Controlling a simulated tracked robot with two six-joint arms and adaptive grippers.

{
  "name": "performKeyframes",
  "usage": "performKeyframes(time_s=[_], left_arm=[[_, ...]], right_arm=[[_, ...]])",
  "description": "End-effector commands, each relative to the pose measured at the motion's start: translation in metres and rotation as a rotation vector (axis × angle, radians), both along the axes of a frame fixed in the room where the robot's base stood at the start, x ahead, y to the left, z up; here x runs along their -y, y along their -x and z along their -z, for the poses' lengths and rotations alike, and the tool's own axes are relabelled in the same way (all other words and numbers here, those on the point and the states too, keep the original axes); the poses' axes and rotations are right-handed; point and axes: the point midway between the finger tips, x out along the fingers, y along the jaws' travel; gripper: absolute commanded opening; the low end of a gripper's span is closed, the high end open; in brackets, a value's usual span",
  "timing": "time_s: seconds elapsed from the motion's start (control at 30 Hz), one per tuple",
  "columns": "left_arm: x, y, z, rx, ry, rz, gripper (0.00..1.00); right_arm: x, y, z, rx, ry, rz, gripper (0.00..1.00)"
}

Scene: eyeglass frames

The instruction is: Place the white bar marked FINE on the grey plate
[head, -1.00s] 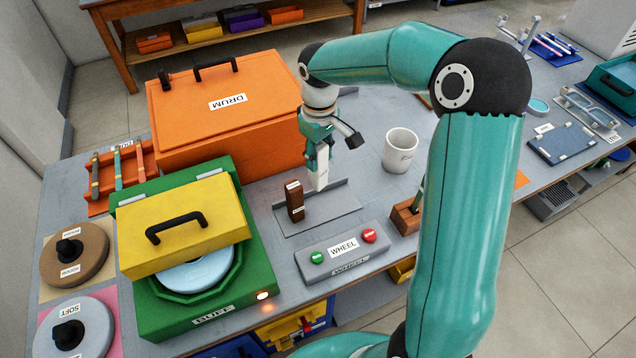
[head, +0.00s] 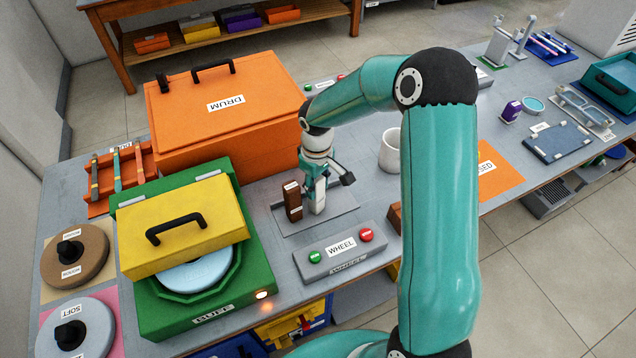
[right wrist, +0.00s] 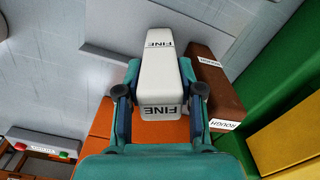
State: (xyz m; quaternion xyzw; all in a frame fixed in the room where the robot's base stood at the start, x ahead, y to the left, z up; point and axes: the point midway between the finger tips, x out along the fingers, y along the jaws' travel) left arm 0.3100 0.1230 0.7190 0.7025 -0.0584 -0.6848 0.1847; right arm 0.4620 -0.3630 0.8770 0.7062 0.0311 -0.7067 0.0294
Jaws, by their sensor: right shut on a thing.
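The white bar marked FINE (right wrist: 160,72) is between the fingers of my right gripper (right wrist: 158,98), which is shut on it. In the head view my right gripper (head: 314,186) points down, and the white bar (head: 317,206) hangs upright below it over the grey plate (head: 342,212). The bar's lower end looks at or very near the plate's surface; I cannot tell if it touches. A brown bar marked ROUGH (head: 293,200) stands upright on the plate just left of the white bar; it also shows in the right wrist view (right wrist: 216,85). My left gripper is not in view.
The WHEEL button box (head: 341,249) lies in front of the plate. The orange DRUM box (head: 225,110) stands behind and left, the green BUFF machine (head: 255,280) to the left. A white mug (head: 390,152) stands to the right. My right arm hides part of the table.

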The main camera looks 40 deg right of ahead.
Motion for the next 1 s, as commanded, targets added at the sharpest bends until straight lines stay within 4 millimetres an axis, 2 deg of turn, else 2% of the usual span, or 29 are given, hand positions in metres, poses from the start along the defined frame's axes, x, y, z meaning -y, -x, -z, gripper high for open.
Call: performKeyframes(time_s=[0.1,0.13,0.2,0.47,0.67,0.77,1.0], left_arm=[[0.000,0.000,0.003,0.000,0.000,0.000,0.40],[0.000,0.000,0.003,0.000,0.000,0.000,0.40],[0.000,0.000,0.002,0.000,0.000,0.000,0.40],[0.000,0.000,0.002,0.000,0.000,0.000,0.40],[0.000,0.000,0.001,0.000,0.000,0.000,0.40],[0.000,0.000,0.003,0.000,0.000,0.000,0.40],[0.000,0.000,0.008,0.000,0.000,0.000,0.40]], right_arm=[[0.000,0.000,0.003,0.001,0.000,0.000,0.02],[0.000,0.000,0.003,0.000,0.000,-0.001,0.39],[0.000,0.000,0.002,0.000,0.000,-0.001,0.47],[0.000,0.000,0.001,0.000,0.000,-0.001,0.47],[0.000,-0.001,-0.008,0.001,0.001,-0.001,0.47],[0.000,-0.001,-0.022,0.003,0.003,-0.001,0.47],[0.000,-0.002,-0.071,0.007,0.001,0.000,0.47]])
